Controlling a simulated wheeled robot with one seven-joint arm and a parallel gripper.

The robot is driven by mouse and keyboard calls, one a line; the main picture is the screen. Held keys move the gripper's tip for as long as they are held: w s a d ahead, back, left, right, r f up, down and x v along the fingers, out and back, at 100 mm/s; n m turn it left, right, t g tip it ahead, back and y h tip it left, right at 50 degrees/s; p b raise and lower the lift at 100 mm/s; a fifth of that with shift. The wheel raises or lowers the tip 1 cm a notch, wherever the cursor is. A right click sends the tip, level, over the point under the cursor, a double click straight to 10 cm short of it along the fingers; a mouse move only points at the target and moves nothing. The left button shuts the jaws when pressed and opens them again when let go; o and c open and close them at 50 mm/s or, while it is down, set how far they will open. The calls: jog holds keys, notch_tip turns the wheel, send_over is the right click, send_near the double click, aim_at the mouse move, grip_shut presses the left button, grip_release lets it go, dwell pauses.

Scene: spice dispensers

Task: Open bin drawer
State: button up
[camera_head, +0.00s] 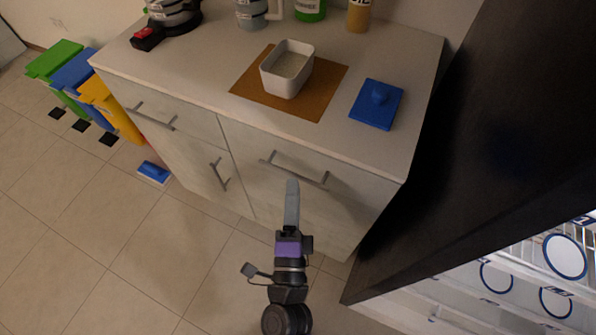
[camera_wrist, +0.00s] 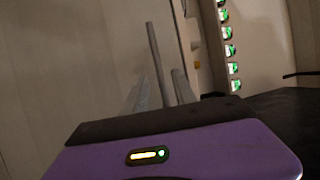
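The drawer front (camera_head: 300,205) at the right of the pale cabinet has a metal bar handle (camera_head: 270,161) near its top edge, and the drawer looks closed. My gripper (camera_head: 292,184) reaches up to this handle, its tips close to the bar. In the wrist view, my gripper's two grey fingers (camera_wrist: 160,93) stand apart, with a thin bar (camera_wrist: 154,50), apparently the handle, seen between them. Whether either finger touches the bar cannot be told.
A smaller drawer handle (camera_head: 152,116) and a door handle (camera_head: 219,175) are to the left. On the countertop are a white tub (camera_head: 289,68) on a brown mat (camera_head: 252,90) and a blue lid (camera_head: 377,104). A dark cabinet (camera_head: 450,150) stands close on the right.

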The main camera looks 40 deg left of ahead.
aim_at(294, 174)
jog(key=shift+x, duration=2.25)
grip_shut()
